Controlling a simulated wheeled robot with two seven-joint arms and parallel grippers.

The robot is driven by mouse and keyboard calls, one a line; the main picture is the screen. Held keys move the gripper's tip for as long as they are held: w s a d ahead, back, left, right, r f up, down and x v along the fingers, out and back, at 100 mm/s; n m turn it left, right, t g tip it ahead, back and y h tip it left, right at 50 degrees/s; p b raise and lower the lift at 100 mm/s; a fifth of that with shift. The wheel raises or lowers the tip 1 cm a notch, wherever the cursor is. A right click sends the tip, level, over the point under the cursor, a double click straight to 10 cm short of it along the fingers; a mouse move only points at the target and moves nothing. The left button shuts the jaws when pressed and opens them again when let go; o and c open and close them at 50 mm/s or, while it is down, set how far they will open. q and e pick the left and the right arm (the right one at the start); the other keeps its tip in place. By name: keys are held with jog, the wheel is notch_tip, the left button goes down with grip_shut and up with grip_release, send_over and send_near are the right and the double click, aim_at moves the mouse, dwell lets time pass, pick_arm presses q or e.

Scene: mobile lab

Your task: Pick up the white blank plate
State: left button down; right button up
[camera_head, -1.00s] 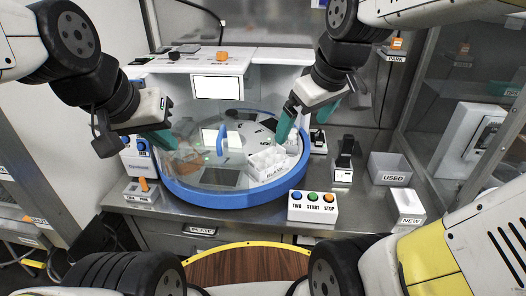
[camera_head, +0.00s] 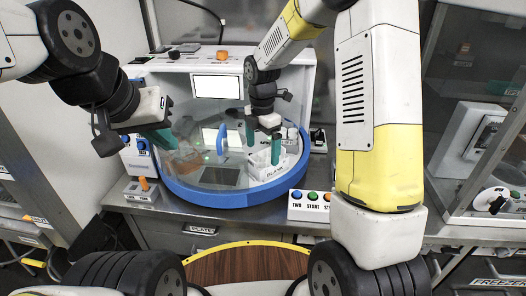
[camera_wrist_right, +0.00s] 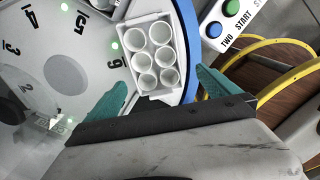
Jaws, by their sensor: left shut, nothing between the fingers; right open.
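The white blank plate (camera_head: 268,173) sits on the right front part of the round blue-rimmed turntable (camera_head: 222,199), with a BLANK label in front of it. In the right wrist view the plate (camera_wrist_right: 153,58) shows several round open wells. My right gripper (camera_head: 263,146) is open above the plate, its green fingers pointing down. In the wrist view its fingertips (camera_wrist_right: 158,88) are spread to either side of the plate's near end, with nothing between them. My left gripper (camera_head: 160,139) is shut and empty over the turntable's left side.
A clear cover with a blue handle (camera_head: 222,138) stands over the turntable. A button box (camera_head: 309,205) is at its front right, partly hidden by my right arm. A white box with a knob (camera_head: 141,191) stands at the front left.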

aim_at(262, 160)
jog(key=f, duration=0.5)
jog(key=shift+w+f, duration=0.35)
jog(key=c, duration=1.5)
